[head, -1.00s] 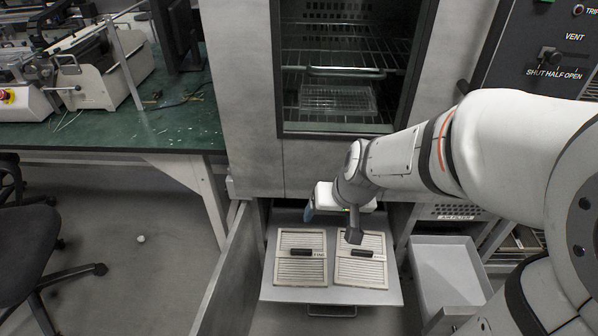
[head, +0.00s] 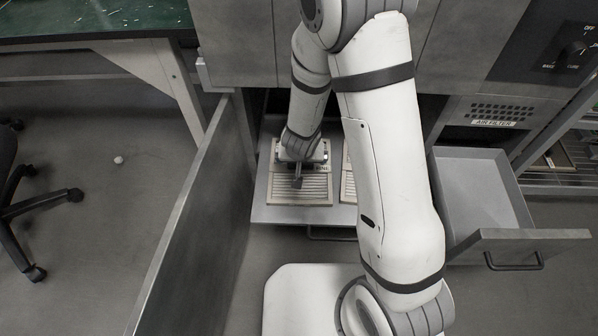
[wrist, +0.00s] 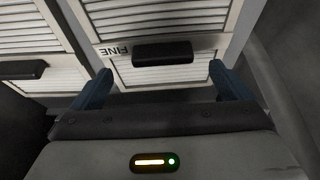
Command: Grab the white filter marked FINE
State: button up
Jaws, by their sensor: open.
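The white FINE filter (head: 302,191) is a slatted, framed panel lying flat on the left of the pulled-out tray (head: 277,216). In the wrist view, the FINE filter (wrist: 185,20) shows its label upside down beside a black handle (wrist: 162,53). My gripper (head: 298,180) is over this filter. In the wrist view, the blue fingers of my gripper (wrist: 160,83) are apart, empty, with the handle ahead and between their lines. A second slatted filter (head: 347,187) lies to the right, mostly hidden by my arm; the wrist view shows it (wrist: 35,86) at left.
A grey door panel (head: 195,215) stands open left of the tray. An empty open drawer (head: 475,185) is at right, below the AIR FILTER label (head: 494,123).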

jog(key=b+x, duration=0.3)
jog(key=x, duration=0.2)
jog(key=shift+w+a+f+b, duration=0.15)
jog(key=shift+a+b, duration=0.05)
jog(key=shift+b, duration=0.1)
jog(key=shift+c, duration=0.5)
jog(key=c, duration=1)
